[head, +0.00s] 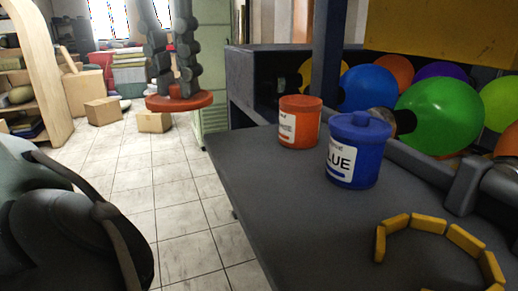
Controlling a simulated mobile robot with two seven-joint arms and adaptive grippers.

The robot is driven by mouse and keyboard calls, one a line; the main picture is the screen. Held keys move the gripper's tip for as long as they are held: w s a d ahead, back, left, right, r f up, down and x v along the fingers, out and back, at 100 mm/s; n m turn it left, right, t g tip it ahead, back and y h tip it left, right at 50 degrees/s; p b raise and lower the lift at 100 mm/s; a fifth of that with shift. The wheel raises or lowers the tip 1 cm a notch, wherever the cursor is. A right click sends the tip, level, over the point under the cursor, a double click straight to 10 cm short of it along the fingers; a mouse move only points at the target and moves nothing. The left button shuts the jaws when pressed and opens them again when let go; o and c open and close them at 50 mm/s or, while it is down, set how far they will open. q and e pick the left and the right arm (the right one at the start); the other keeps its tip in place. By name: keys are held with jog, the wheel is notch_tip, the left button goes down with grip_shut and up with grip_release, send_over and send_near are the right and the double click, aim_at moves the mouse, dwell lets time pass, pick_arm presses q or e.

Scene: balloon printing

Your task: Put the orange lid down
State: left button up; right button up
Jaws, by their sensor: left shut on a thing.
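The orange lid (203,100) is a flat round disc hanging in the air at the upper left, clear of the table. My left gripper (176,88) is above it, its fingers pointing down and shut on it. The orange jar (298,130) stands upright on the dark table (260,190), to the right of the held lid and apart from it. The blue jar (370,178) stands upright just right of the orange jar, with its blue knobbed lid on. My right gripper is not in view.
Yellow blocks (430,223) form an arc on the table at the lower right. Balloons, including a green one (440,110), lie behind the blue jar beside a dark nozzle. The table's left and front parts are bare. Cardboard boxes (103,110) sit on the tiled floor.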

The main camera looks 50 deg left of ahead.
aim_at(211, 92)
pick_arm(q)
jog(key=w, duration=0.1)
jog(key=w+f, duration=0.2)
jog(key=w, duration=0.1)
jog(key=shift+d+f, duration=0.2)
jog(key=shift+d, duration=0.2)
jog(key=w+f, duration=0.1)
jog(key=w, duration=0.1)
jog(key=w+d+f+p, duration=0.1)
jog(key=w, duration=0.1)
jog(key=w+f, duration=0.1)
jog(key=w, duration=0.1)
jog(key=shift+d+f, duration=0.2)
jog(key=shift+f, duration=2.2)
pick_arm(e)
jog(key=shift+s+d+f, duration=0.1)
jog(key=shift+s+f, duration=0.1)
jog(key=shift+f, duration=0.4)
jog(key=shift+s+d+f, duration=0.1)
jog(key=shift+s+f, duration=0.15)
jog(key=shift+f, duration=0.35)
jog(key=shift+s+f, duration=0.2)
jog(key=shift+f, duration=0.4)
pick_arm(q)
jog(key=shift+f, duration=0.15)
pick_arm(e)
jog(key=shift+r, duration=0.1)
